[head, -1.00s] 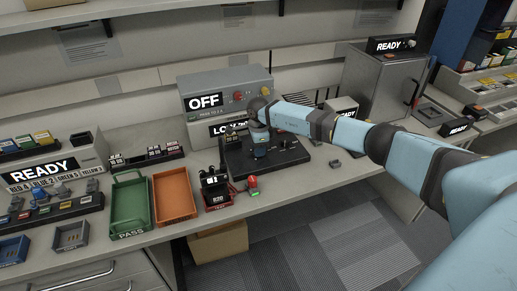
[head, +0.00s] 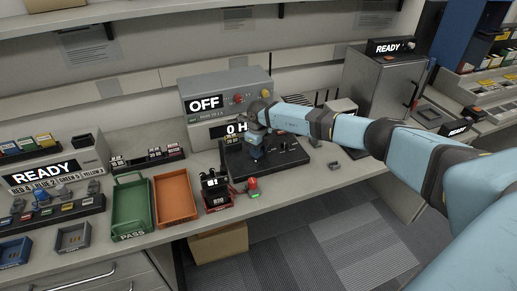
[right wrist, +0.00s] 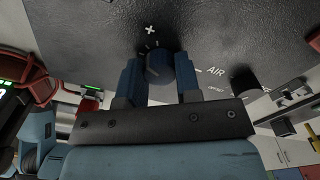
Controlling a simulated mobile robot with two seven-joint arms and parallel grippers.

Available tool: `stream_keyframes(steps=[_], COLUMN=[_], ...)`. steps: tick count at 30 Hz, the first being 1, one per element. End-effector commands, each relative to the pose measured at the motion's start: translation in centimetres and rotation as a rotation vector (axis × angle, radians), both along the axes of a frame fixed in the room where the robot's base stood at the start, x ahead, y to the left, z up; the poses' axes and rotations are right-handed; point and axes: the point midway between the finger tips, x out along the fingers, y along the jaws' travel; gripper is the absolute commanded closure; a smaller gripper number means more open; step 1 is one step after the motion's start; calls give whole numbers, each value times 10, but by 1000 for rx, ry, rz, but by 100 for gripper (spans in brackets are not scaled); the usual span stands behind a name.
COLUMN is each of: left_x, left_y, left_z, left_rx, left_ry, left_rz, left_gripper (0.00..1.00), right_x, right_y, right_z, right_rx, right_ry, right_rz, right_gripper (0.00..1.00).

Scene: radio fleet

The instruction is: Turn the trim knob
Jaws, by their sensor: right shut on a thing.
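The trim knob (right wrist: 157,66) is a small dark round knob on a dark speckled panel, with tick marks and a plus sign beside it in the right wrist view. My right gripper (right wrist: 160,76) is shut on it, one blue finger on each side. In the head view my right gripper (head: 257,153) is low over the black fixture (head: 285,159) on the bench; the knob itself is hidden there. The display (head: 238,129) behind it reads "0 H", the rest covered by my wrist. My left gripper is not in view.
A grey box reading OFF (head: 225,88) stands behind the fixture. To the left are an orange tray (head: 174,196), a green PASS tray (head: 131,210) and a small black unit (head: 215,190). A red-topped piece (head: 253,186) stands near the front edge.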

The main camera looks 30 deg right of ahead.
Motion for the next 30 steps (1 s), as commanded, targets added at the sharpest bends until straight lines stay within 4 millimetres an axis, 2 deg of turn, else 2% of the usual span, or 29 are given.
stream_keyframes(steps=[9, 24, 25, 28, 30], left_x=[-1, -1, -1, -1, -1], left_y=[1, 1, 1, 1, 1], left_z=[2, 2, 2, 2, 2], left_rx=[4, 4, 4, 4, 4], left_ry=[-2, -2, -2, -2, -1], left_rz=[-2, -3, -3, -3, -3], left_gripper=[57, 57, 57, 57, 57], right_x=[0, 0, 0, 0, 0], right_y=[0, 0, 0, 0, 0], right_z=[0, 0, 0, 0, 0], right_rx=[0, 0, 0, 0, 0], right_ry=[0, 0, 0, 0, 0], right_rz=[-108, -126, -126, -126, -125], right_gripper=[92, 92, 66, 44, 43])
